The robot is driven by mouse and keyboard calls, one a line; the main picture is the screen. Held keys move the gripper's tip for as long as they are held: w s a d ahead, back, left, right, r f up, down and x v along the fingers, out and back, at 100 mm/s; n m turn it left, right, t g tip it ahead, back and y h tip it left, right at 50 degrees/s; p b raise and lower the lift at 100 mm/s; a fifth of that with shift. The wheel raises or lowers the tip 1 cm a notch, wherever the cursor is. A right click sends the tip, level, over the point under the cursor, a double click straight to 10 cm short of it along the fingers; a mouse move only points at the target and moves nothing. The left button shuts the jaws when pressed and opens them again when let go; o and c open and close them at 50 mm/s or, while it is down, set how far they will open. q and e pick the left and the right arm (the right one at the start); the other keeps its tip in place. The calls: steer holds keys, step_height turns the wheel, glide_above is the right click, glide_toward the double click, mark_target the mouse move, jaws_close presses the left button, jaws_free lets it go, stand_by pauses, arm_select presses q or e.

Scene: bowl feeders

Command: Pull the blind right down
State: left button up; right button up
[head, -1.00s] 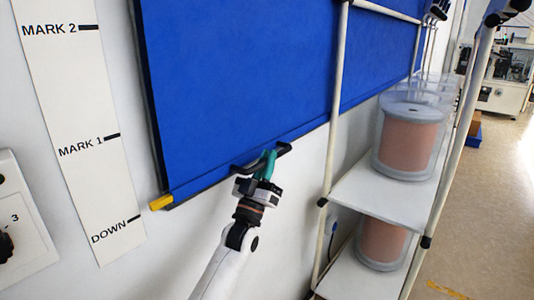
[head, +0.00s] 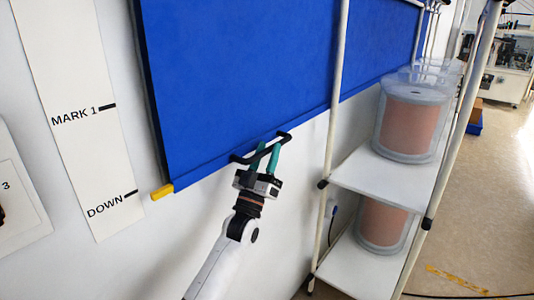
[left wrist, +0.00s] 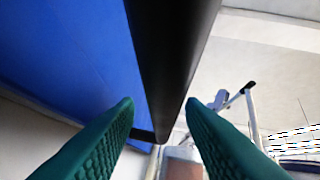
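The blue blind (head: 235,80) hangs against the white wall. The yellow tip (head: 162,192) at the left end of its bottom edge is roughly level with the DOWN mark (head: 130,194) on the white scale strip (head: 85,150). A black handle (head: 243,160) sticks out from the bottom edge. My left gripper (head: 265,150) is at the handle with its two teal fingers apart. In the left wrist view the open fingertips (left wrist: 159,101) lie either side of the black handle bar (left wrist: 170,50), not clamped on it. My right gripper is not in view.
A white shelf rack (head: 385,185) with clear bowl feeders (head: 412,120) stands just right of my left gripper, its upright post close by. A panel (head: 15,195) is on the wall at the left. Open floor (head: 495,190) lies at the right.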

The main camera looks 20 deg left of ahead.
arm_select(q)
steer(key=shift+s+f, duration=0.25)
steer(key=b+v, duration=0.2)
steer(key=v, duration=0.9)
steer(key=shift+s+b, duration=0.15)
steer(key=shift+b, duration=0.15)
steer(key=shift+a, duration=0.1)
